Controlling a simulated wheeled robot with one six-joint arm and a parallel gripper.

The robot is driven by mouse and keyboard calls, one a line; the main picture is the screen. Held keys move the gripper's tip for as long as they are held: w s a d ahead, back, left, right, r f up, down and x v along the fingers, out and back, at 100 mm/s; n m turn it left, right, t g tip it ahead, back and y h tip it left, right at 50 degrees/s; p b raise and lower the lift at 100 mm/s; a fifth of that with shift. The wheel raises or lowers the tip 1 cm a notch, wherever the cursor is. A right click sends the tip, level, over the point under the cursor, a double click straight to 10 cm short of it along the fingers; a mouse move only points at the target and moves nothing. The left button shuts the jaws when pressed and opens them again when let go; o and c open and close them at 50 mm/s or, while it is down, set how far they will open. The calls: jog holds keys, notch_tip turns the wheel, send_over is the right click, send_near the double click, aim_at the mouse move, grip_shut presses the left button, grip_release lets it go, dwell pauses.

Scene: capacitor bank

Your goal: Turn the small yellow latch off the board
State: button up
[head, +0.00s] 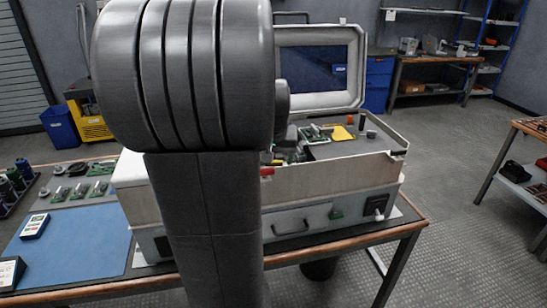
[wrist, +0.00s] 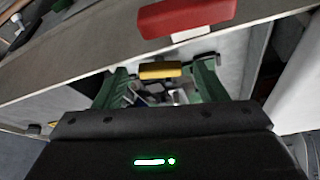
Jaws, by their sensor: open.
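The small yellow latch (wrist: 160,71) shows in the wrist view between the green fingers of my gripper (wrist: 161,68). One finger is on each side of it, with a visible gap on both sides. My gripper is open and holds nothing. A board edge lies just beyond the latch, but I cannot tell exactly how the latch sits on the board. In the head view my arm hides the gripper and much of the open case (head: 330,200).
A red bar (wrist: 200,18) with a white block lies beyond the latch in the wrist view. Pale case walls stand close around the fingers. In the head view, a blue mat (head: 85,245) covers the left of the bench, and a raised lid with a screen (head: 318,68) stands behind.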

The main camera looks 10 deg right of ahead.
jog(key=c, duration=1)
jog(key=shift+d+r+n+y+p, duration=0.1)
jog(key=shift+n+y+p, duration=0.2)
jog(key=shift+n+p, duration=0.25)
jog(key=shift+n+y, duration=0.4)
jog(key=shift+n, duration=0.75)
jog(key=o, duration=1)
